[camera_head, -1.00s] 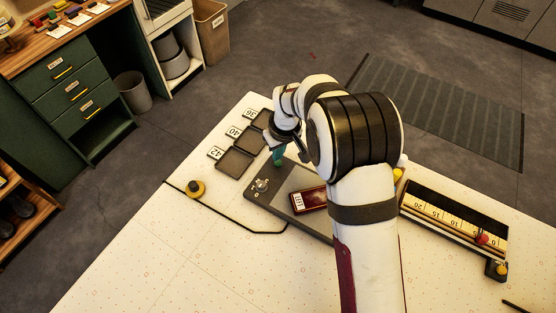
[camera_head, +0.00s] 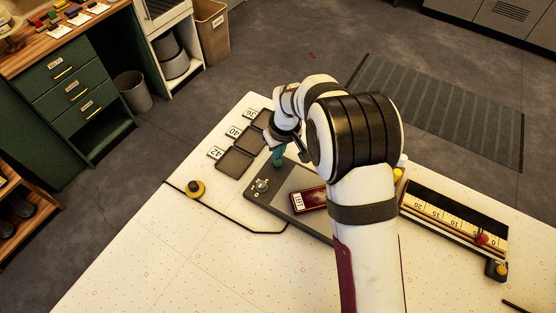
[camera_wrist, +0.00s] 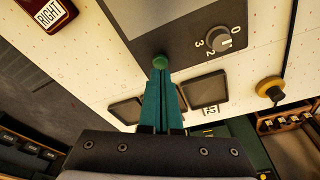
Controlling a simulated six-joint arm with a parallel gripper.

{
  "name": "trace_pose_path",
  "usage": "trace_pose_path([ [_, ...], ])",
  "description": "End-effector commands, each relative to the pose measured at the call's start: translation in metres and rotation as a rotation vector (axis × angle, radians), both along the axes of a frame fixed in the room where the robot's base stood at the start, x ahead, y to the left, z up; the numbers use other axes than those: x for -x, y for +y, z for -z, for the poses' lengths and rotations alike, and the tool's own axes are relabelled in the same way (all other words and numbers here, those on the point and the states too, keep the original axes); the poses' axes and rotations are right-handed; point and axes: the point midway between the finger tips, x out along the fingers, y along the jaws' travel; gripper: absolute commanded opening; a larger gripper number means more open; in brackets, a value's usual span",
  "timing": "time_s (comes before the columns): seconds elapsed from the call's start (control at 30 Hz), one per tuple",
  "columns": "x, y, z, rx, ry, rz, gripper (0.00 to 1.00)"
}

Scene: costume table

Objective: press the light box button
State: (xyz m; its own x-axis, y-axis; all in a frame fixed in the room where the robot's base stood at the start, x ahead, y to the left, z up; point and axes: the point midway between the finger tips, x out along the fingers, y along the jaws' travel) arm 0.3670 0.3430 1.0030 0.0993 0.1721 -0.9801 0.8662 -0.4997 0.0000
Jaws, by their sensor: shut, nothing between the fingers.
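The light box (camera_head: 292,182) is a dark grey unit on the white table, partly hidden behind my arm in the head view. Its top fills the upper middle of the wrist view (camera_wrist: 165,25), with a grey dial (camera_wrist: 222,42) marked 0, 2 and 3. A round green button (camera_wrist: 160,61) sits near the box's edge, right at my fingertips in the wrist view. My gripper (camera_wrist: 160,74) is shut and empty, its teal fingers pointing at the button. The head view shows the gripper (camera_head: 278,158) over the box's far end. Whether the tips touch the button, I cannot tell.
Dark trays (camera_head: 236,160) with number cards lie beyond the box. A dark red labelled case (camera_head: 308,199) lies near my arm. A ruler-marked rack (camera_head: 455,220) stands right. The front left tabletop is clear.

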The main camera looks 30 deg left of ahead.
Motion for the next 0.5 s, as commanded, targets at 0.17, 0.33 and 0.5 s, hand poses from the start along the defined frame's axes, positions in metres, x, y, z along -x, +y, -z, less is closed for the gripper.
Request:
trace_pose_path([
  [0.17, 0.0, 0.0, 0.0009, 0.0, 0.0, 0.0, 0.0],
  [0.33, 0.0002, -0.0001, 0.0053, 0.0, 0.001, 0.0, 0.0],
  [0.5, -0.0001, 0.0, 0.0094, 0.0, 0.0, 0.0, 0.0],
])
